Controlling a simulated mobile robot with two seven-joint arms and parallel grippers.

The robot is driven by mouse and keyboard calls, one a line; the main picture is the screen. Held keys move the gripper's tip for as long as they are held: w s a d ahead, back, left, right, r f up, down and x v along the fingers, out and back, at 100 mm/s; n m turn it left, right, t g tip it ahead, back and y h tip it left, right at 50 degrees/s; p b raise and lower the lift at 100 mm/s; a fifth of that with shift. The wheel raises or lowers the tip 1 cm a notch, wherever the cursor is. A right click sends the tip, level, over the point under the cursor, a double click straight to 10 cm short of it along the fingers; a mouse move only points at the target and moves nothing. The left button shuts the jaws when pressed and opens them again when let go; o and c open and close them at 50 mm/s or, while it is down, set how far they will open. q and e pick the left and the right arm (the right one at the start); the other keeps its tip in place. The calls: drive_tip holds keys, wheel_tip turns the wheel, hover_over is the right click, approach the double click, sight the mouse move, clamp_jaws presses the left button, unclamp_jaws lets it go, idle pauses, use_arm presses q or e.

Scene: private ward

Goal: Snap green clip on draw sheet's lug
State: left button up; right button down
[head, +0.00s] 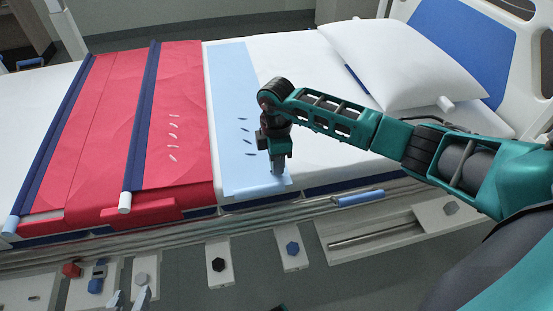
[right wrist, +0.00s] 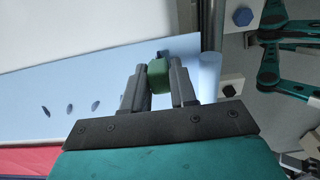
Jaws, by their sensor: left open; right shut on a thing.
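The draw sheet (head: 228,85) is a light blue strip across the white mattress, and its rolled edge (head: 250,190) lies at the near bed side. My right gripper (head: 278,172) points down over that edge. In the right wrist view it is shut on the green clip (right wrist: 159,78). A small dark blue lug (right wrist: 163,54) shows just beyond the clip, close to it; I cannot tell whether they touch. The clip is hidden by the gripper in the head view. My left gripper (head: 129,299) is open and empty at the bottom edge, away from the sheet.
A red sheet (head: 100,130) with dark blue bars lies left of the draw sheet. A pillow (head: 395,65) is at the head end. Below the bed rail are plates with knobs (head: 293,248), a red block (head: 72,269) and a blue clip-like piece (head: 97,278).

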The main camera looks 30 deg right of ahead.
drive_tip(key=shift+f, duration=0.2)
drive_tip(key=shift+f, duration=0.15)
drive_tip(key=c, duration=0.8)
unclamp_jaws()
wheel_tip(320, 180, up, 17)
drive_tip(key=p, duration=0.6)
drive_tip(key=shift+p, duration=0.4)
drive_tip(key=shift+f, duration=0.1)
